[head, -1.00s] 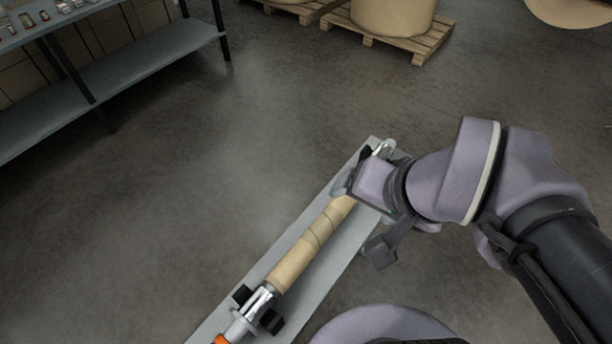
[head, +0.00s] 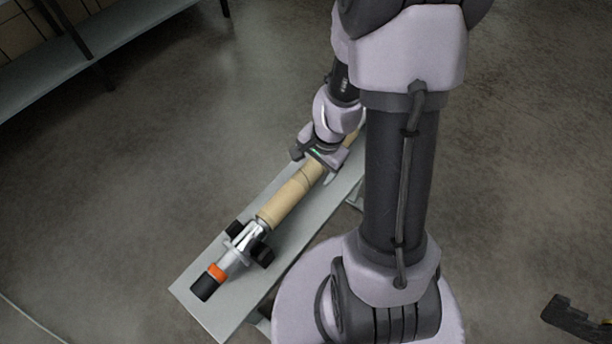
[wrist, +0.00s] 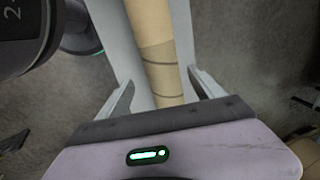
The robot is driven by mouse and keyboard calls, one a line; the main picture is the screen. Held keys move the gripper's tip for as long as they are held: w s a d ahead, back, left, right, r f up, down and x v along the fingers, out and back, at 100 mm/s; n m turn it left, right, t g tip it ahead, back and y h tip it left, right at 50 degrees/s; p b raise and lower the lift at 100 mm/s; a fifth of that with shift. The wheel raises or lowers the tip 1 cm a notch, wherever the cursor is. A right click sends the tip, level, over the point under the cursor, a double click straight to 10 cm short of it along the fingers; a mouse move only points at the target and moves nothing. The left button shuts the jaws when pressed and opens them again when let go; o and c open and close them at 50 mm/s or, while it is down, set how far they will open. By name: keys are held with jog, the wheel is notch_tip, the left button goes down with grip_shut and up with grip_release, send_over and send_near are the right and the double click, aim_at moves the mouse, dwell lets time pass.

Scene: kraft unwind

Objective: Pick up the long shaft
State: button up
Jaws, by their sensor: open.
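The long shaft (head: 292,195) lies on a narrow grey bench (head: 205,318), running from lower left to upper right. It has a tan middle, a silver near end, an orange ring and a black tip. Black supports (head: 262,254) stand on both sides of the silver part. My gripper (head: 318,170) is over the tan middle, and my arm hides the far end. In the wrist view my open gripper (wrist: 162,80) has one finger on each side of the shaft (wrist: 154,40). I cannot tell whether the fingers touch it.
A grey shelf (head: 110,38) with boxes below stands at upper left. A black object (head: 575,318) is at the lower right edge. The floor left of the bench is clear.

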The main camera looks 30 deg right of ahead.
aim_at(310, 171)
jog(key=f+b, duration=0.1)
jog(key=f, duration=0.1)
jog(key=w+f+b, duration=0.1)
jog(key=f, duration=0.1)
jog(key=f+b, duration=0.1)
jog(key=f, duration=0.1)
jog(key=shift+w+a+b, duration=0.25)
jog(key=shift+a+b, duration=0.05)
jog(key=shift+b, duration=0.05)
jog(key=shift+r, duration=0.25)
grip_shut()
